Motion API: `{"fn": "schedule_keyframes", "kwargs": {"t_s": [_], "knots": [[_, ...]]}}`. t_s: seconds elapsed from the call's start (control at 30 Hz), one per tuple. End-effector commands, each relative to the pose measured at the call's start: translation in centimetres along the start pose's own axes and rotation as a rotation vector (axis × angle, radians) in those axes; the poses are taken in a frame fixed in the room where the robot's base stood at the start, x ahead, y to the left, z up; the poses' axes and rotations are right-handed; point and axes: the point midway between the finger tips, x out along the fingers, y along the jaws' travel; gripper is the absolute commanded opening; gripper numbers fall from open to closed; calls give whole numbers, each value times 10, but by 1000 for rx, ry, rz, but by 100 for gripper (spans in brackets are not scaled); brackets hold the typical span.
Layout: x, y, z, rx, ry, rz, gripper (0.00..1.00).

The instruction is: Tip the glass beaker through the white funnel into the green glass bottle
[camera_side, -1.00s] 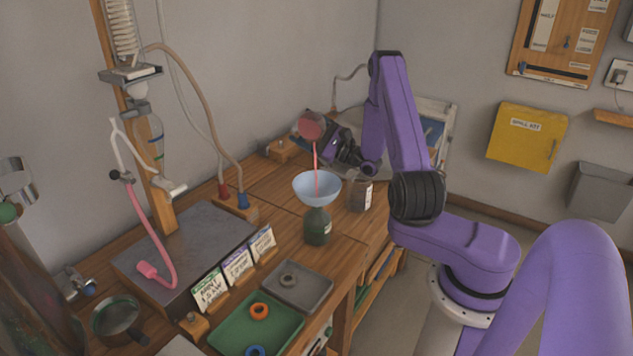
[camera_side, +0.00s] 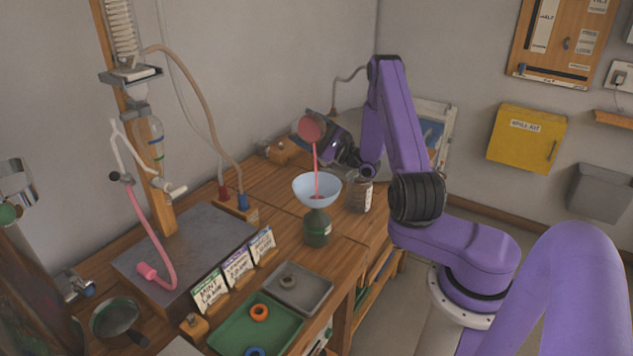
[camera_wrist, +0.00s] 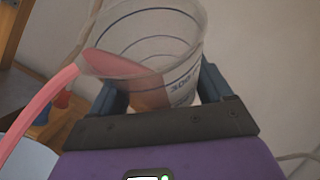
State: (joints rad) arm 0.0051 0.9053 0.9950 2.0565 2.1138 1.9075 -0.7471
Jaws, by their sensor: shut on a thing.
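The glass beaker (camera_side: 311,127) is tilted above the white funnel (camera_side: 317,188), and a pink stream runs from its lip down into the funnel. The funnel sits in the neck of the green glass bottle (camera_side: 317,229), which stands upright on the bench. My gripper (camera_side: 333,136) is shut on the beaker. In the wrist view the beaker (camera_wrist: 185,50) is between the fingers of my gripper (camera_wrist: 165,92); it holds pink liquid, and the stream leaves its rim at the left. Part of the funnel (camera_wrist: 28,160) shows at the lower left.
A jar (camera_side: 361,194) stands just right of the funnel. Label cards (camera_side: 238,265), a grey tray (camera_side: 318,293) and a green tray (camera_side: 222,337) with rings lie in front. A dark slab (camera_side: 160,280) and a glass column stand are at left.

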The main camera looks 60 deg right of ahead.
Motion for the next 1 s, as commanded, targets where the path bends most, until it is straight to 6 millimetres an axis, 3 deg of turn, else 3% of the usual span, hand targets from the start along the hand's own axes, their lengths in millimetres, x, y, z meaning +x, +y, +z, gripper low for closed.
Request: {"fn": "schedule_keyframes", "kwargs": {"t_s": [1.0], "knots": [[-1, 1, 0, -62, -58, -27, 38]]}}
